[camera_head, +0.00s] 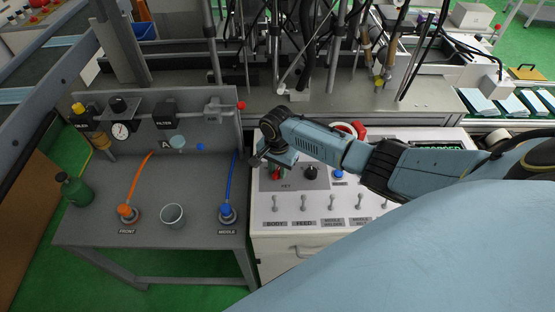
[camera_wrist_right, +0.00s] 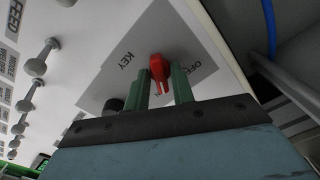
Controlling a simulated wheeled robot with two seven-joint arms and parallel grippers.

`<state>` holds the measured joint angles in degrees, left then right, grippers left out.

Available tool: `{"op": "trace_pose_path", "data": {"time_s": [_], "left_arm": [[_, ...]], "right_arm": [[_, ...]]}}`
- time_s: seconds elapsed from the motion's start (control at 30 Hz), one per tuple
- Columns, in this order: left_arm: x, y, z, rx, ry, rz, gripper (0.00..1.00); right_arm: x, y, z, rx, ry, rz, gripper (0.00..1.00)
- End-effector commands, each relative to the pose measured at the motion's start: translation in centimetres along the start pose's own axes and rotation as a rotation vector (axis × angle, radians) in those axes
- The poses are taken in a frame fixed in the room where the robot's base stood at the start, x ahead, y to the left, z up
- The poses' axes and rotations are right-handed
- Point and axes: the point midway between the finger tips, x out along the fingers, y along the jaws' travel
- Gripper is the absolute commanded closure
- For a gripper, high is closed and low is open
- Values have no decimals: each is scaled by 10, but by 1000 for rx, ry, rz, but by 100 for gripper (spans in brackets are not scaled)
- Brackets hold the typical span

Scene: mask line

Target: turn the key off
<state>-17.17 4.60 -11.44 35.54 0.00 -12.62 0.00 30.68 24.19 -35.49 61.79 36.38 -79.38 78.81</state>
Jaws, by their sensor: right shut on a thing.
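The red key (camera_wrist_right: 157,67) sits on a grey plate labelled KEY and OFF (camera_wrist_right: 125,60) on the white control panel. My right gripper (camera_wrist_right: 160,85) is shut on the key, with one green finger on each side of it. The plate's lettering by the key is partly covered by the fingers. My left gripper is not in view.
The white control panel (camera_head: 262,212) has a black knob (camera_head: 310,171), a blue button (camera_head: 338,173) and a row of toggle switches (camera_head: 303,203). A red emergency button (camera_head: 358,130) stands behind my arm.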

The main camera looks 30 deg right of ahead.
Motion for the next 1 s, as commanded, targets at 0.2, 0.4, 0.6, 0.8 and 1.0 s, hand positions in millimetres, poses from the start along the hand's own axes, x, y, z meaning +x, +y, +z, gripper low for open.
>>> {"op": "trace_pose_path", "data": {"time_s": [0.2,0.4,0.6,0.8,1.0], "left_arm": [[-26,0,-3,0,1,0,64],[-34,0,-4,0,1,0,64],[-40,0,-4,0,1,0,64],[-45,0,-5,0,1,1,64],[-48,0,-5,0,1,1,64]], "right_arm": [[-3,0,1,-152,-4,3,98],[-1,0,1,-343,-3,2,98],[0,0,1,-533,-3,1,98],[0,0,1,-724,-3,1,98],[0,0,1,-911,-3,0,98]]}}
